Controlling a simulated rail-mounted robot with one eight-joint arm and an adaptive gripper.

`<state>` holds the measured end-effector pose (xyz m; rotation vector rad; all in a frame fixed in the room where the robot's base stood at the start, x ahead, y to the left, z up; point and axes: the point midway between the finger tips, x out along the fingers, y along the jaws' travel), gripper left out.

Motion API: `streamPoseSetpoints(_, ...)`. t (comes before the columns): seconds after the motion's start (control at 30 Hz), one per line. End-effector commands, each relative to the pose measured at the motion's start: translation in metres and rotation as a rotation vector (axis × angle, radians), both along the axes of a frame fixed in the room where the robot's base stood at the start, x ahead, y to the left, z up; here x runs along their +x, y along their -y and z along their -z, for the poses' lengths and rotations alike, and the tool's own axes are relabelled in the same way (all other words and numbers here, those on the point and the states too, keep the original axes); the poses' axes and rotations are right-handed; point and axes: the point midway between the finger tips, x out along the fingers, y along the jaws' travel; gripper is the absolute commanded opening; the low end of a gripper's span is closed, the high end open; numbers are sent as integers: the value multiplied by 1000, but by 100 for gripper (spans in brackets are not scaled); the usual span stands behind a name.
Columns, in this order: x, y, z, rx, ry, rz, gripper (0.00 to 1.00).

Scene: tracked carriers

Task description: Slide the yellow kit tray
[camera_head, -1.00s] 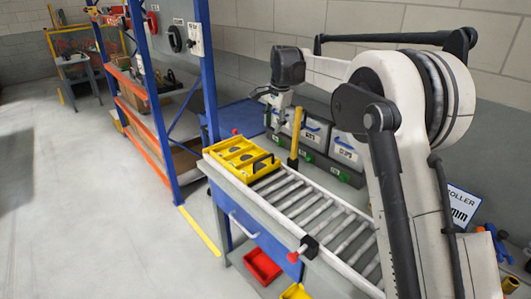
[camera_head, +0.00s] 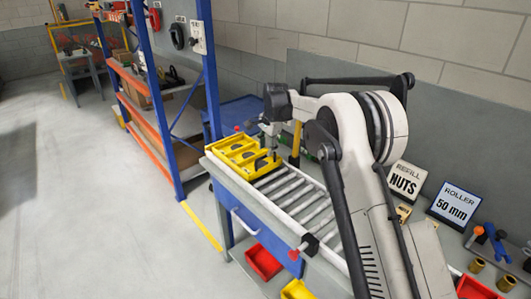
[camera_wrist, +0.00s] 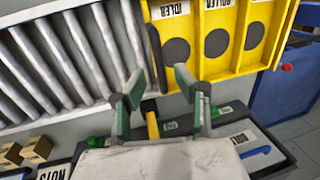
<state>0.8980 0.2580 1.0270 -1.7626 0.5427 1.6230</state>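The yellow kit tray (camera_head: 236,155) sits at the far end of the roller conveyor (camera_head: 290,195). In the wrist view the tray (camera_wrist: 222,72) shows labelled compartments with dark round recesses, and a black handle bar (camera_wrist: 156,58) along its edge facing the rollers. My gripper (camera_head: 272,153) points down at that near edge. In the wrist view my gripper (camera_wrist: 158,80) is open, its two fingertips apart, one on each side of the line of the handle. I cannot tell whether either finger touches it.
The rollers in front of the tray are bare. A yellow post (camera_head: 296,140) stands beside the conveyor on the wall side. Red (camera_head: 263,261) and yellow bins sit below. A blue rack post (camera_head: 210,80) rises behind.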

Motion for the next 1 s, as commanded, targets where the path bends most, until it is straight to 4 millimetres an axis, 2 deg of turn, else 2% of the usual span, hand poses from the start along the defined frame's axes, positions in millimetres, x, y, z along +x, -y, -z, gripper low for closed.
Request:
streamPoseSetpoints(0.1, 2, -2, 15, 0, 0, 0, 30)
streamPoseSetpoints(0.23, 4, -4, 25, 0, 0, 0, 30)
streamPoseSetpoints(0.6, 4, -4, 31, 0, 0, 0, 30)
streamPoseSetpoints(0.83, 4, -4, 31, 0, 0, 0, 1)
streamPoseSetpoints(1.0, 4, -4, 31, 0, 0, 0, 0)
